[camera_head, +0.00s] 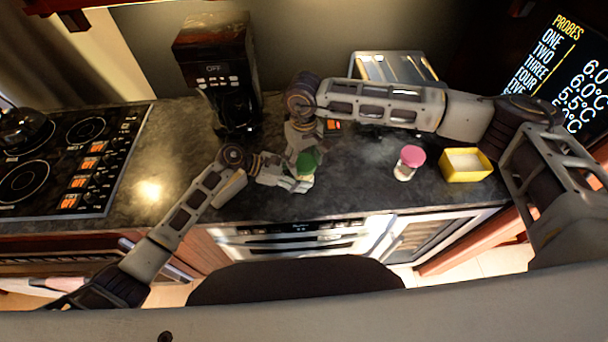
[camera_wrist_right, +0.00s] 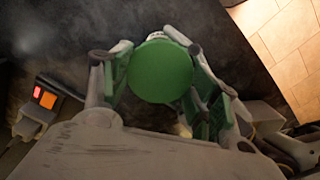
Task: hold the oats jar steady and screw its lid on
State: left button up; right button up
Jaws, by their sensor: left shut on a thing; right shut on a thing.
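The green lid (camera_head: 307,160) is round and sits on top of the oats jar (camera_head: 304,177) near the counter's front edge. The jar is mostly hidden by the lid and grippers. My left gripper (camera_head: 301,181) is shut on the jar from the left, below the lid. My right gripper (camera_head: 306,157) comes down from above and is shut on the lid. In the right wrist view the lid (camera_wrist_right: 160,70) fills the space between the right gripper's fingers (camera_wrist_right: 155,80). Whether its threads are engaged is hidden.
A jar with a pink lid (camera_head: 411,157) and a yellow box (camera_head: 467,177) stand to the right. A coffee maker (camera_head: 222,75) stands behind left, and a toaster (camera_head: 397,66) behind my right arm. The stove (camera_head: 75,160) is far left. Dark counter (camera_head: 360,190) is free right of the jar.

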jog(key=shift+m, duration=0.3)
jog(key=shift+m, duration=2)
jog(key=shift+m, duration=2.3)
jog(key=shift+m, duration=0.3)
jog(key=shift+m, duration=2)
